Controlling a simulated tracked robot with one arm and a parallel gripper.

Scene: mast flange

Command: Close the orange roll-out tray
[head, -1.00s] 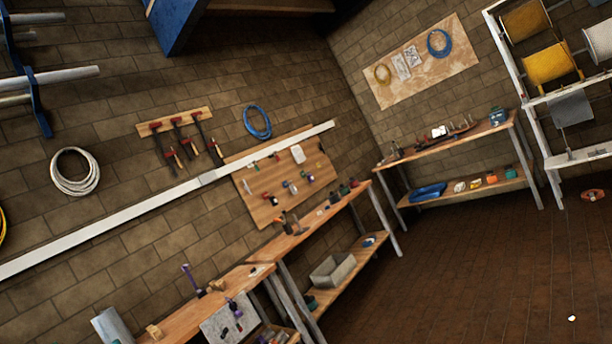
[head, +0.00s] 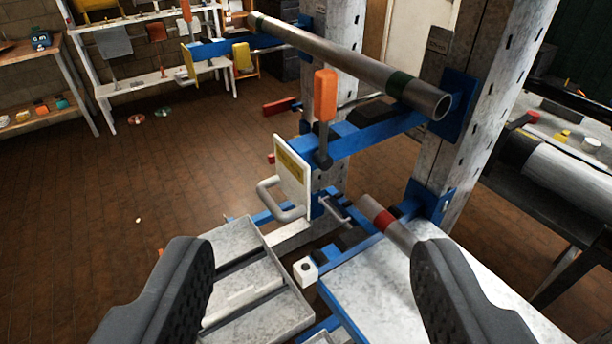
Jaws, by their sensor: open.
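No orange tray can be made out in this view. A shallow grey metal tray (head: 235,268) with ridges shows low in the middle of the picture, partly hidden by my left finger. My gripper (head: 312,250) is open and empty, with its two dark fingers wide apart at the bottom of the picture. The left finger overlaps the tray's left part in the picture; I cannot tell whether they touch. The right finger is in front of a pale flat top (head: 385,285).
A rack with grey posts (head: 465,110) and blue arms (head: 375,135) bears a long pipe (head: 350,65). An upright orange handle (head: 325,95), a pale plate (head: 292,172) and a grey loop handle (head: 280,200) jut out near the middle. Open brick floor (head: 130,185) lies left.

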